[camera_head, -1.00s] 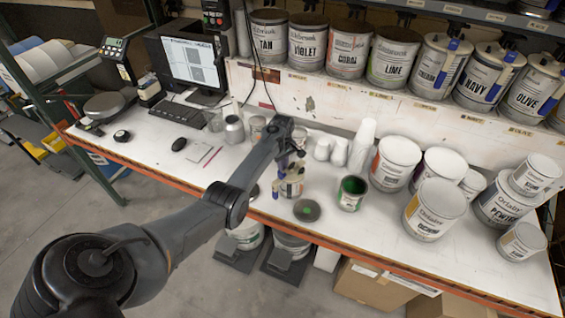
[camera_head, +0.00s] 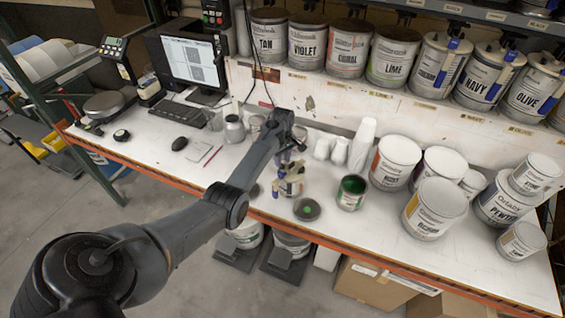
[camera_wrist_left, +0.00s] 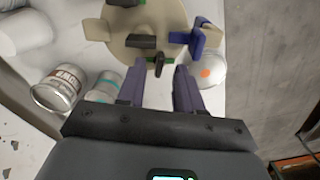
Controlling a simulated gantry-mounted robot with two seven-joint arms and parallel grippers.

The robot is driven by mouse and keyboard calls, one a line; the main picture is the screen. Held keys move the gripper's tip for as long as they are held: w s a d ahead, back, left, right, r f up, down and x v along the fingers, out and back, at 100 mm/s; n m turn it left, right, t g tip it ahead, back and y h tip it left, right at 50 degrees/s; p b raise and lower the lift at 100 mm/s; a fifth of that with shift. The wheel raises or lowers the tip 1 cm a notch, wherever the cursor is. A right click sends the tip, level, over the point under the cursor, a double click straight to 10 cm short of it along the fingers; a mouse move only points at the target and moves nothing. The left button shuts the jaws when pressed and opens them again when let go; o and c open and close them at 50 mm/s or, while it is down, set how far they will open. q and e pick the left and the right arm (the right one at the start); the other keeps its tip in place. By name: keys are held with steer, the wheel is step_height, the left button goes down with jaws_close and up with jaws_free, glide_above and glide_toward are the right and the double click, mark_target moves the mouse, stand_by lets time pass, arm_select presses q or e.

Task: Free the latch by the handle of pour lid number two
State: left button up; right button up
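A tan round pour lid (camera_wrist_left: 122,45) sits on a can at the table's front edge, seen from above in the left wrist view. In the head view the can (camera_head: 291,188) stands below my left gripper (camera_head: 288,168). My left gripper (camera_wrist_left: 160,72) is open, with its two purple fingers apart and the knob between or just beyond their tips. I cannot tell whether they touch it. No number shows on the lid.
An open can with green paint (camera_head: 353,194) and a loose dark lid with a green spot (camera_head: 306,209) stand to the right. The table's orange front edge (camera_head: 330,249) is close.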

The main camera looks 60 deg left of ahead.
mark_target(283, 165)
arm_select(q)
step_height(283, 165, up, 8)
steer(key=shift+r+b, duration=0.15)
steer(key=shift+b, duration=0.3)
steer(key=shift+d, duration=0.1)
steer(key=s+d+f+m+t+y+p, duration=0.1)
steer(key=s+d+f+m+p, duration=0.1)
steer(key=s+d+m, duration=0.45)
steer(key=s+d+f+m+y+p, duration=0.1)
steer(key=s+d+f+m, duration=0.15)
steer(key=d, duration=0.65)
steer(key=s+d+f+m+t+y+p, duration=0.1)
steer(key=s+d+f+m+p, duration=0.15)
steer(key=d+m, duration=0.35)
steer(key=s+d+r+m+h+p, duration=0.1)
steer(key=s+d+r+m, duration=0.2)
steer(key=s+d, duration=0.4)
steer(key=s+d+r+m+t+h+p, duration=0.1)
steer(key=s+d+r+m+h, duration=0.1)
steer(key=s+d, duration=0.5)
steer(key=d+r+m, duration=0.1)
steer(key=d+r, duration=0.1)
steer(key=d, duration=0.2)
steer(key=shift+s+t, duration=0.3)
steer(key=shift+s, duration=0.1)
